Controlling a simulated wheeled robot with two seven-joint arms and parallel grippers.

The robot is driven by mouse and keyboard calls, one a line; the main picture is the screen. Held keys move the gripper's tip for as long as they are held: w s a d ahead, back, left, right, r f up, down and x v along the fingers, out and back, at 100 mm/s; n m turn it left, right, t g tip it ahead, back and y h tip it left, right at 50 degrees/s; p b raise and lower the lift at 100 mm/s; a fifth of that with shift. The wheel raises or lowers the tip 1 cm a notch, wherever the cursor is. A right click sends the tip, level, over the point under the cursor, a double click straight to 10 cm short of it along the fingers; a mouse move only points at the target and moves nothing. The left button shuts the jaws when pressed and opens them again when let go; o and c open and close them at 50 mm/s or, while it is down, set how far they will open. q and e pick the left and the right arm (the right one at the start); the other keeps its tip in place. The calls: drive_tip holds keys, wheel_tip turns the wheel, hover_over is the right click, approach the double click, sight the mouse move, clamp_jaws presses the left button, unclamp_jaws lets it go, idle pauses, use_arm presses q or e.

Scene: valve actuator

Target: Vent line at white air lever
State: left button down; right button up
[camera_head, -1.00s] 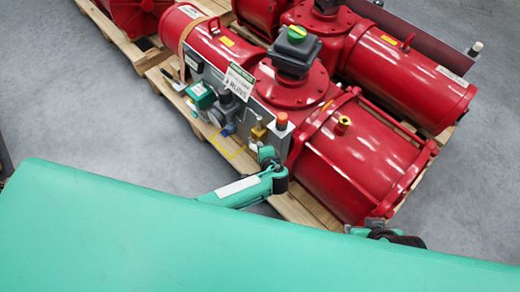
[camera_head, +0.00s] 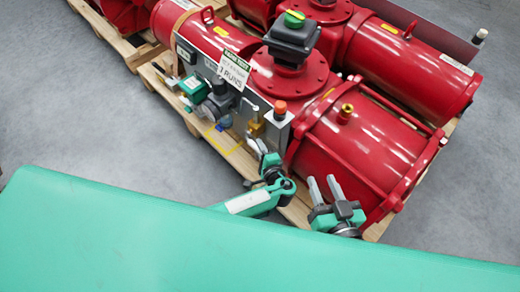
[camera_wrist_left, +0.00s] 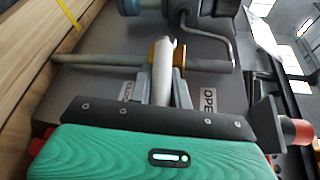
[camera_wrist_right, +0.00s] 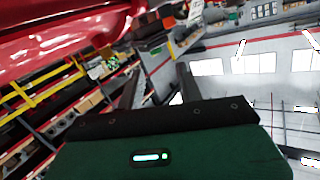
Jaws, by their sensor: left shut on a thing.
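The white air lever (camera_wrist_left: 163,72) stands out from a brass-coloured valve body (camera_wrist_left: 153,53) on the grey panel in the left wrist view. My left gripper (camera_wrist_left: 162,88) is shut on the lever, one finger on each side of it. In the head view my left gripper (camera_head: 258,148) is at the lower right end of the panel, by the brass fitting (camera_head: 257,128); the lever is hard to make out there. My right gripper (camera_head: 325,188) is open and empty in front of the big red cylinder, fingers pointing up. It also shows open in the right wrist view (camera_wrist_right: 158,82).
The grey control panel (camera_head: 235,105) carries a green box, gauges and labels. An "OPEN" label (camera_wrist_left: 209,100) is beside the lever. An orange-capped post (camera_head: 280,108) is close to the left gripper. Red actuator cylinders (camera_head: 350,145) stand on wooden pallets. Grey floor is clear at left.

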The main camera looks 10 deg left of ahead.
use_arm(q)
drive_tip(key=shift+f+t+y+b, duration=0.3)
drive_tip(key=shift+f+b, duration=0.15)
drive_tip(key=shift+b, duration=0.25)
use_arm(e)
drive_tip(key=w+d+r+t, duration=0.2)
drive_tip(key=r+t, duration=0.3)
drive_tip(key=r, duration=0.4)
drive_tip(key=shift+w+d+t, duration=0.25)
drive_tip(key=shift+w+t, duration=0.05)
drive_tip(key=shift+w, duration=0.25)
use_arm(q)
drive_tip(key=shift+m, duration=0.3)
use_arm(e)
drive_tip(key=shift+r, duration=0.1)
use_arm(q)
drive_tip(key=shift+a, duration=0.1)
drive_tip(key=c, duration=1.3)
unclamp_jaws()
drive_tip(key=shift+s+d, duration=0.2)
drive_tip(key=shift+d, duration=0.05)
drive_tip(key=p+v, duration=0.1)
drive_tip(key=v, duration=1.2)
use_arm(e)
wheel_tip(320, 180, down, 7)
drive_tip(key=s+a+g, duration=0.2)
drive_tip(key=g, duration=0.2)
use_arm(q)
drive_tip(key=shift+s, duration=0.15)
